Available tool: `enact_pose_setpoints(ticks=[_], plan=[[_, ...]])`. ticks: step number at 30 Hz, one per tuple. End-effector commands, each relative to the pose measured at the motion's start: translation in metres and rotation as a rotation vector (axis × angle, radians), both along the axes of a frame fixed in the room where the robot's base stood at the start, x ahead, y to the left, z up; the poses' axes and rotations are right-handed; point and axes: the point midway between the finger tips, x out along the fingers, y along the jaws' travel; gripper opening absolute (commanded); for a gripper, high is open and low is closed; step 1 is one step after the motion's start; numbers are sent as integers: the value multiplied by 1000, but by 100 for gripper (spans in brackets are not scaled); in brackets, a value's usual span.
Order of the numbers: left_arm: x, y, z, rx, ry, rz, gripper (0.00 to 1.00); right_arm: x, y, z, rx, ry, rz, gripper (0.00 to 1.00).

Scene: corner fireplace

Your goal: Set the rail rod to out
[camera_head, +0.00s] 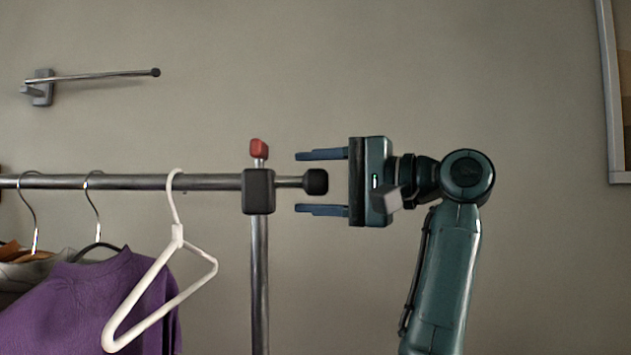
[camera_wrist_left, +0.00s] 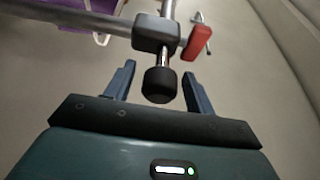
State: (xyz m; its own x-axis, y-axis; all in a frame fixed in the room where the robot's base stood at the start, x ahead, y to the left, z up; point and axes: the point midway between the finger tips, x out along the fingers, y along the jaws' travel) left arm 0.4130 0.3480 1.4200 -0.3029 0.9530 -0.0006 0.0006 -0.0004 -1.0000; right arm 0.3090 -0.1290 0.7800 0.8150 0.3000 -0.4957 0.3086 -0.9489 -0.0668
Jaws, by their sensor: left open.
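The rail rod (camera_head: 289,182) is a thin metal rod coming out of the right end of the clothes rail, through a black clamp block (camera_head: 258,191). It ends in a black knob (camera_head: 316,182). Only a short length of rod shows between block and knob. My left gripper (camera_head: 297,182) is open, its two blue fingers above and below the knob, apart from it. In the left wrist view the knob (camera_wrist_left: 160,86) sits between the fingertips, with the rod (camera_wrist_left: 165,58) behind it. A red lever (camera_head: 258,148) stands on top of the block. My right gripper is out of view.
A white hanger (camera_head: 178,236), dark hangers and a purple garment (camera_head: 85,300) hang on the rail (camera_head: 130,182) at left. A metal post (camera_head: 259,290) supports the block. A wall-mounted bar (camera_head: 95,75) is at upper left. A frame edge (camera_head: 610,90) shows at right.

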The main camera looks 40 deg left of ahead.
Motion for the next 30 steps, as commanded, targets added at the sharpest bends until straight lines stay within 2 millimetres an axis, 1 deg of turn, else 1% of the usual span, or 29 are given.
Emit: enact_pose_setpoints(ticks=[6, 26, 30], plan=[[0, 0, 0, 0, 1, 0, 55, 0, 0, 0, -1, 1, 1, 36], [0, 0, 0, 0, 0, 0, 1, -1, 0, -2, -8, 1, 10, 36], [0, 0, 0, 0, 0, 0, 0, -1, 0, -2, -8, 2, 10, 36]])
